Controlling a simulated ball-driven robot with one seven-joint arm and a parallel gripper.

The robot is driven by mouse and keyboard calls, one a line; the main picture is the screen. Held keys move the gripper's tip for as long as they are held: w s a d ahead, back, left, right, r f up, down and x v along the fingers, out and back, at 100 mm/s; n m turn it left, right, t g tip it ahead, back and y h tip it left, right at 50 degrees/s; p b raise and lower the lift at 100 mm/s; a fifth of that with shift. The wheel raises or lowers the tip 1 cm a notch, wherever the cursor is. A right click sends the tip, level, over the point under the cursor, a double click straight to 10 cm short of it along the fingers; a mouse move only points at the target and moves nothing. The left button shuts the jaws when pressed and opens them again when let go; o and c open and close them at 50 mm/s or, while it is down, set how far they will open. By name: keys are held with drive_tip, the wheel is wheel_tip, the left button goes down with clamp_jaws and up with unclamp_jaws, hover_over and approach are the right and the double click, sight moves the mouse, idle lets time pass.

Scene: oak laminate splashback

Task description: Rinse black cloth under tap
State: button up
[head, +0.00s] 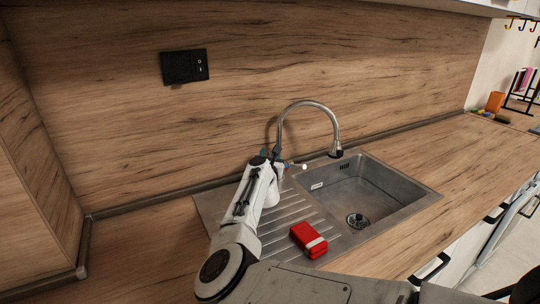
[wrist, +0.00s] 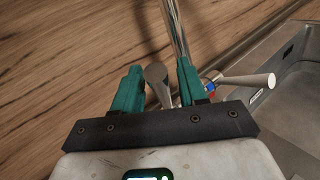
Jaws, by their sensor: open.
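The tap (head: 332,115) has a tall curved metal spout with its dark-tipped nozzle over the sink basin (head: 375,190). My gripper (head: 270,156) is at the tap's base, behind the drainboard. In the wrist view its teal fingers (wrist: 160,85) are open, with a grey, round-ended handle (wrist: 156,76) between them; I cannot tell whether they touch it. A second pale lever (wrist: 250,80), beside a red and blue mark, sticks out right of the fingers. No water shows at the nozzle. I see no black cloth in either view.
A red block-shaped item (head: 309,240) with a white band lies on the ribbed drainboard (head: 285,208). A round drain (head: 357,221) is in the basin, which looks empty. The wood counter (head: 435,150) right of the sink is clear. The splashback (head: 250,70) rises close behind the tap.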

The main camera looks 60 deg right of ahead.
drive_tip(key=shift+w+d, duration=0.25)
drive_tip(key=shift+d, duration=0.3)
clamp_jaws()
idle(0.4)
